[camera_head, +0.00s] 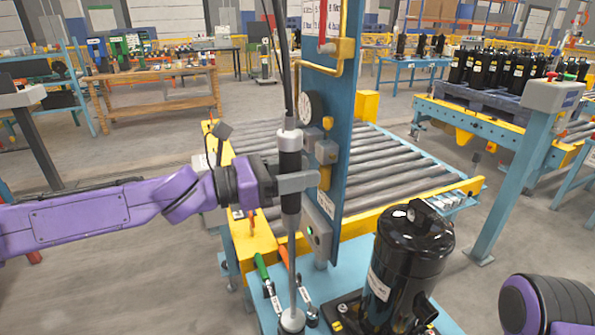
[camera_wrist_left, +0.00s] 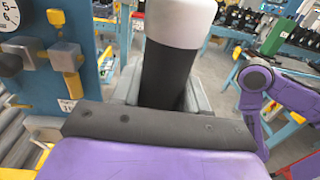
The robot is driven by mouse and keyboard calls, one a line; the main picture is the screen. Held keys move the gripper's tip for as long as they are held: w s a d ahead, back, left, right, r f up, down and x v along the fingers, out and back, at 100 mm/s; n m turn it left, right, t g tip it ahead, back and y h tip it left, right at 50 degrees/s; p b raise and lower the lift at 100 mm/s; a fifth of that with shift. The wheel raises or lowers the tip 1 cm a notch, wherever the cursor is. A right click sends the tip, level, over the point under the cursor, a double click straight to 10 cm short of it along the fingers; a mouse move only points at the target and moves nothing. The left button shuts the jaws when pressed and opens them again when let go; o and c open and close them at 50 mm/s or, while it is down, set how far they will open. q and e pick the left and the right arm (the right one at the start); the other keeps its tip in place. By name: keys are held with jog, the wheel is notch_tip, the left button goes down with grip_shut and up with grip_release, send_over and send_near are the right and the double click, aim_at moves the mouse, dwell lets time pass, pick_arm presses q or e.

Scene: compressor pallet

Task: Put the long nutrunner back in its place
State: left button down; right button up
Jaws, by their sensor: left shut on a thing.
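The long nutrunner (camera_head: 290,155) is a slim upright tool with a black body, a pale collar on top and a long thin grey shaft. A dark cable rises from its top. My left gripper (camera_head: 292,184) is shut around its black body, in front of the blue post. In the left wrist view the nutrunner's black body (camera_wrist_left: 165,75) stands between my fingers. Its lower end meets a pale round piece (camera_head: 292,320) at the bottom edge; I cannot tell whether this is part of the tool or a holder. My right gripper is out of view.
A blue post (camera_head: 345,120) with a gauge (camera_head: 312,107) and valves stands close behind the nutrunner. A black compressor (camera_head: 410,265) stands right of the shaft. Tools with green (camera_head: 261,267) and orange handles lie left of it. A roller conveyor (camera_head: 385,165) is behind.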

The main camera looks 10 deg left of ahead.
pick_arm(q)
jog(key=shift+f+b, duration=0.3)
jog(key=shift+b, duration=0.05)
jog(key=c, duration=0.6)
grip_release()
jog(key=shift+o, duration=0.6)
jog(key=shift+s, duration=0.1)
jog(key=shift+f, duration=0.15)
jog(key=p+v, duration=1)
jog(key=p, duration=0.8)
jog(key=shift+a, duration=0.2)
jog(key=shift+s, duration=0.1)
